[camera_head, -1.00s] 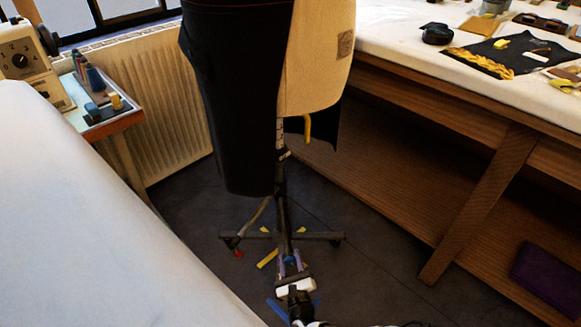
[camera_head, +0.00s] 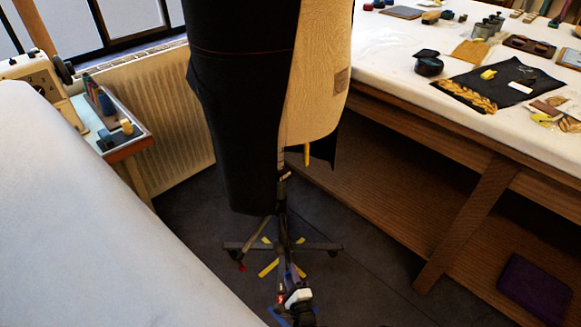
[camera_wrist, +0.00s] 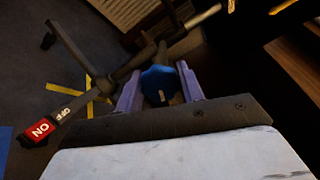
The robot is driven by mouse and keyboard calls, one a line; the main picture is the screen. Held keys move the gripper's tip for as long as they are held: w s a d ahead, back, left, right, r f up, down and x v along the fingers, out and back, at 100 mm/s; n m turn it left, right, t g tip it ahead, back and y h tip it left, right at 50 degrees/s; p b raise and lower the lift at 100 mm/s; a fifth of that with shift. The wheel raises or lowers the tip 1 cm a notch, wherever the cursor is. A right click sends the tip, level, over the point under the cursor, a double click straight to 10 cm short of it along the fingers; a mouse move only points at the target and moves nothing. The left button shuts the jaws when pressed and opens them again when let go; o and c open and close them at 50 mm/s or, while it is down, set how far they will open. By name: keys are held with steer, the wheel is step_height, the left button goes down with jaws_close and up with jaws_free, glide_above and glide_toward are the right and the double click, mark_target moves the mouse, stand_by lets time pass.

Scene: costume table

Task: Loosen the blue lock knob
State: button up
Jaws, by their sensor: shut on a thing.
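The blue lock knob (camera_wrist: 159,84) shows in the wrist view on the dark stand, with a small light mark on its face. My gripper (camera_wrist: 160,86) is shut on it, with one purple finger on each side of the knob. In the head view my gripper (camera_head: 292,272) is low at the stand's pole, and the knob is too small to make out there. The dress form (camera_head: 312,90), with black cloth over its left part, stands on the pole (camera_head: 283,225) above my gripper.
A pedal marked ON and OFF (camera_wrist: 42,130) lies at the left in the wrist view. Yellow tape (camera_head: 268,268) marks the floor by the stand's feet. A white table (camera_head: 100,220) fills the left, and a worktable (camera_head: 400,60) stands right.

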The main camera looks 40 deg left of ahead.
stand_by(0.4)
steer(key=o, duration=0.9)
steer(key=shift+p+v, duration=4.45)
steer(key=shift+v, duration=2.5)
